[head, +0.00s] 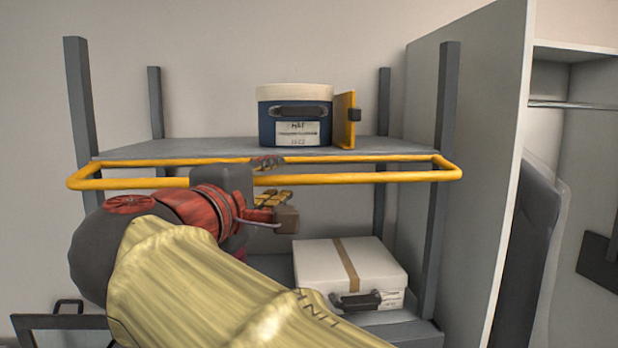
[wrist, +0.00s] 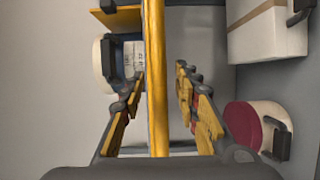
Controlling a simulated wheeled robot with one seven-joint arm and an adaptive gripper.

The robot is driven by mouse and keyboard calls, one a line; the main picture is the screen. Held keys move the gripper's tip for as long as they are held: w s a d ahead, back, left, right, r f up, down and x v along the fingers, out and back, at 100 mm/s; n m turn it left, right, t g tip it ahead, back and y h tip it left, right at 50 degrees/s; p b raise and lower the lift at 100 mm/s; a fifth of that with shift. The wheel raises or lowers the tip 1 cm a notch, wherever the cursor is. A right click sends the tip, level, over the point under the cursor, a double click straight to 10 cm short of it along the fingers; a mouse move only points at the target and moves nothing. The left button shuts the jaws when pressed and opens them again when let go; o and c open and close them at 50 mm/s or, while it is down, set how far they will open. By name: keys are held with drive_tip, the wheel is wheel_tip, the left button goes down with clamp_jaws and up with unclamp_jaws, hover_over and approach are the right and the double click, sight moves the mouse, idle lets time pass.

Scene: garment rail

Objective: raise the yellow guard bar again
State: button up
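The yellow guard bar (head: 370,178) is a long loop that runs level across the front of the rack, about at the height of the upper shelf (head: 200,150). My gripper (head: 268,181) is at the front run of the bar, left of its right end, with one finger above it and one below. In the wrist view the bar (wrist: 157,110) passes between the two fingers of my gripper (wrist: 160,78), with a gap on each side. The gripper is open. My arm hides part of the bar's left half.
A blue round box (head: 295,128) with a cream lid stands on the upper shelf beside a yellow upright plate (head: 344,125). A white strapped box (head: 345,270) sits lower down. A maroon-topped round box (wrist: 243,125) shows in the wrist view. A tall panel (head: 470,150) closes the right.

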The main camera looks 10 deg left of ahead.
drive_tip(key=shift+c, duration=1.4)
clamp_jaws()
